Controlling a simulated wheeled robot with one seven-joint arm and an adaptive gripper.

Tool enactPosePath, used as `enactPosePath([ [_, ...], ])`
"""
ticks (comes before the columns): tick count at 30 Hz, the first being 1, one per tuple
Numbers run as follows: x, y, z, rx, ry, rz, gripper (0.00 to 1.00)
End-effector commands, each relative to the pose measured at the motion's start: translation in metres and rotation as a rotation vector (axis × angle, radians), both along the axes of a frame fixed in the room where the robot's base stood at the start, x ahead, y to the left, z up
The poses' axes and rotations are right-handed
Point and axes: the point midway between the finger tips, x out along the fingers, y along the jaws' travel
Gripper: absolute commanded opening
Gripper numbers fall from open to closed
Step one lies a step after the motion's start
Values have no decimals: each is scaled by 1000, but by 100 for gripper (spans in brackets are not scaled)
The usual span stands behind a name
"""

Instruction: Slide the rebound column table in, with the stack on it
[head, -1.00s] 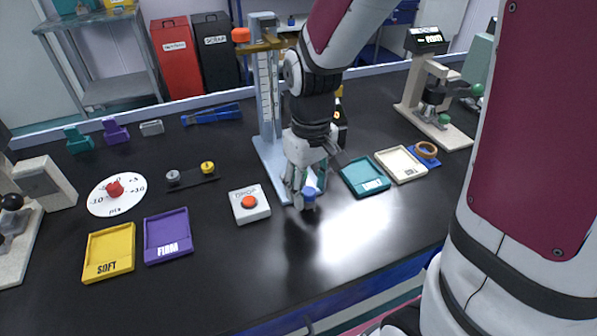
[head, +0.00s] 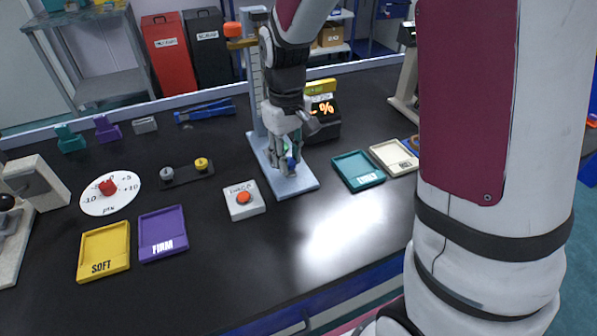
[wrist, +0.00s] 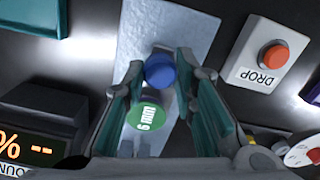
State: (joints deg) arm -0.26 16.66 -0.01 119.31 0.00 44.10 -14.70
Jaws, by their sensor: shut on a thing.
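The rebound column (head: 256,85) stands at the back middle, with a pale blue base plate (head: 303,184) reaching forward. My gripper (head: 287,165) points down over that plate, in front of the upright. In the wrist view it is shut on a blue knob (wrist: 160,69), which sits between the fingertips. A green disc marked 6 mm (wrist: 148,114) lies between the fingers on the column side of the knob. The disc seems to top the stack; its lower layers and the sliding table are mostly hidden by the fingers.
The white drop box (head: 243,199) with an orange button stands left of the plate. A readout box (head: 322,120) stands behind right of the gripper. The teal tray (head: 358,171) and cream tray (head: 393,157) lie right. The black bench in front is clear.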

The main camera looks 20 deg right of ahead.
Motion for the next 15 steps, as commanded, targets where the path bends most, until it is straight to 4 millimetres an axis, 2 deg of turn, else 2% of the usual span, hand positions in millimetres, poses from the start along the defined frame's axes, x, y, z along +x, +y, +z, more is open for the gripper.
enactPosePath([
  [1,12,0,0,0,-3,0,0],
  [3,23,0,0,0,-3,0,0],
  [6,32,0,0,0,-4,0,0],
  [15,37,0,1,0,-10,1,0],
])
